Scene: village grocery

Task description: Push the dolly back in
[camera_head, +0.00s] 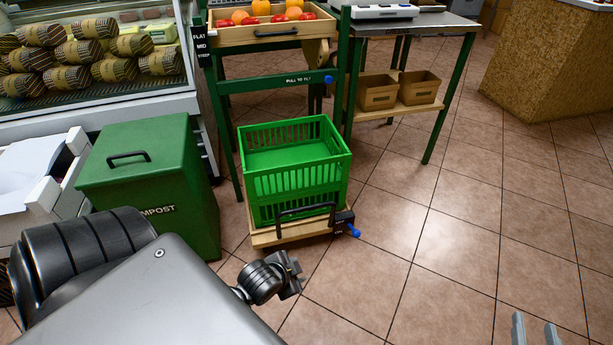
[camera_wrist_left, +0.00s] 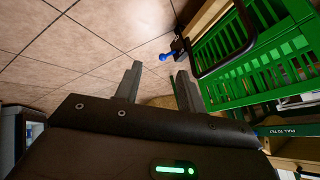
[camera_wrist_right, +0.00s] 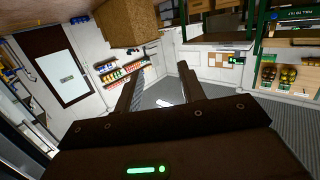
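The dolly (camera_head: 268,238) is a low wooden platform on the floor with a black handle (camera_head: 304,209) at its front and a blue-tipped lever (camera_head: 353,230) at its right corner. A green slatted crate (camera_head: 296,184) sits on it. The dolly stands in front of a green-framed stand. My left gripper (camera_head: 293,268) is just in front of the dolly, apart from the handle. In the left wrist view my left gripper (camera_wrist_left: 158,76) is open and empty, with the crate (camera_wrist_left: 238,62) to its right. My right gripper (camera_head: 535,330) is open and empty at the lower right, far from the dolly.
A green compost bin (camera_head: 150,175) stands close left of the dolly. The green frame (camera_head: 285,82) holds a wooden tray (camera_head: 262,34) of produce above. A side table with cardboard boxes (camera_head: 378,92) is behind right. Tiled floor (camera_head: 450,240) on the right is clear.

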